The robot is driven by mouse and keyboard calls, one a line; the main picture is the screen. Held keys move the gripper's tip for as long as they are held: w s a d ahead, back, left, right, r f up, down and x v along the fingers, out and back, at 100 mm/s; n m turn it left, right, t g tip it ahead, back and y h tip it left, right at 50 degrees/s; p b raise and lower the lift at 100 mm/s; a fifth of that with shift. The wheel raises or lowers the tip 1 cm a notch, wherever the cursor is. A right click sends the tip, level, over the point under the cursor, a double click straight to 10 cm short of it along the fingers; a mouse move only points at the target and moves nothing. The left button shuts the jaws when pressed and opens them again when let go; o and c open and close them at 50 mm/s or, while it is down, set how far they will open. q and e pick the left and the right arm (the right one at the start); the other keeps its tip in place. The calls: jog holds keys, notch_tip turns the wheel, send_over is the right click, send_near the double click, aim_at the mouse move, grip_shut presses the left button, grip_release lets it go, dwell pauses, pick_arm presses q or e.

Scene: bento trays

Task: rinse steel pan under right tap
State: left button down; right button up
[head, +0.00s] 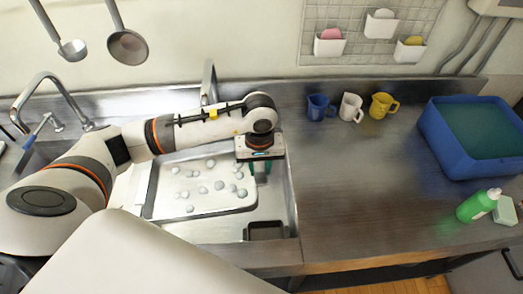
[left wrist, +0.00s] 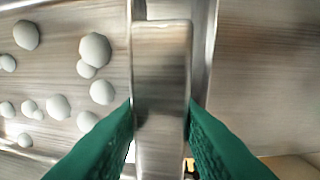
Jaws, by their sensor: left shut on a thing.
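The steel pan (head: 165,208) is a shallow rectangular tray lying in the right sink basin (head: 280,212), with several pale foam blobs on its floor. My left gripper (head: 260,170) is at the pan's right side with its green fingers pointing down. In the left wrist view the green fingers (left wrist: 160,118) are shut on the pan's steel rim (left wrist: 160,60), with foam blobs to the left. The right tap (head: 208,85) stands behind my left arm, which hides its lower part; I see no water running. My right gripper is out of view.
A left tap (head: 50,95) stands over another basin. On the counter right of the sink are blue (head: 318,107), white (head: 351,107) and yellow (head: 382,106) mugs, a blue tub (head: 460,150), a green bottle (head: 477,206) and a pale block (head: 505,211). The counter's middle is clear.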

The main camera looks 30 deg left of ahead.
pick_arm(q)
jog(key=shift+a, duration=0.2)
jog(key=shift+w+a+f, duration=0.1)
jog(key=shift+w, duration=0.1)
jog(key=w, duration=0.2)
jog(key=w+f+b, duration=0.1)
jog(key=shift+w+a, duration=0.25)
jog(key=shift+a, duration=0.15)
jog(key=shift+w+a, duration=0.3)
jog(key=shift+w, duration=0.25)
jog(key=w+a+f+b, duration=0.2)
jog(key=w+a+b, duration=0.1)
jog(key=w+b, duration=0.3)
jog(key=shift+w+a, duration=0.25)
jog(key=shift+w, duration=1)
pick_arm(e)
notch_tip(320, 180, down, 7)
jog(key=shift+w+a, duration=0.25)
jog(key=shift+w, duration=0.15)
pick_arm(q)
jog(key=shift+s+r, duration=0.1)
jog(key=shift+s, duration=0.05)
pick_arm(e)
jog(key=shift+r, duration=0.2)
